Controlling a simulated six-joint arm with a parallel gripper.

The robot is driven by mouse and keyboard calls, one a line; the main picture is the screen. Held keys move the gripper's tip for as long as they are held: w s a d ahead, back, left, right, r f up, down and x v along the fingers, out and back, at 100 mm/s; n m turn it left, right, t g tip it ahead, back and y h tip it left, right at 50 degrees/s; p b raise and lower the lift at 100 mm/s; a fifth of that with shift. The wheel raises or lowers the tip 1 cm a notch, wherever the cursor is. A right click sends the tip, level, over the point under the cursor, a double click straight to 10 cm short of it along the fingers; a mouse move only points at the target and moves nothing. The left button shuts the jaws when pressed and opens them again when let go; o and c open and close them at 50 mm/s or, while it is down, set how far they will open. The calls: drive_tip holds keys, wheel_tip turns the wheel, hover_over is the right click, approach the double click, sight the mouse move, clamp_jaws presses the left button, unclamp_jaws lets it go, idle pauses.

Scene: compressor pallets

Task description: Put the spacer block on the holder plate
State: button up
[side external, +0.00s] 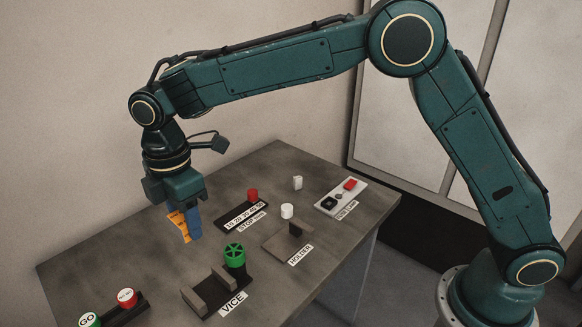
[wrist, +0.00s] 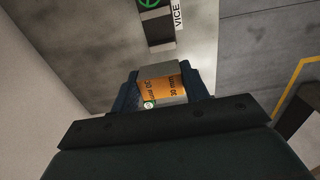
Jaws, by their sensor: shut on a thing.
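My gripper (side external: 188,222) is shut on the spacer block (side external: 178,222), which shows an orange face in the side view. In the wrist view the block (wrist: 160,91) sits between my gripper's fingers (wrist: 165,88), grey with an orange label reading "30 mm". The block is held above the left part of the table, apart from the holder plate. The holder plate (side external: 275,241) is a flat grey plate with a dark upright piece, beside a HOLDER label, right of my gripper. I cannot make out the holder in the wrist view.
GO and red buttons (side external: 127,297) are front left. A stop unit (side external: 240,219), a white cylinder (side external: 287,211) and a switch panel (side external: 341,197) stand farther back.

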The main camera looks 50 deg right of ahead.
idle(0.4)
drive_tip(key=d, duration=1.2)
hover_over(284, 244)
drive_tip(key=shift+r, duration=0.15)
wheel_tip(284, 244, down, 20)
idle(0.6)
drive_tip(key=o, duration=1.1)
drive_tip(key=shift+c, duration=0.2)
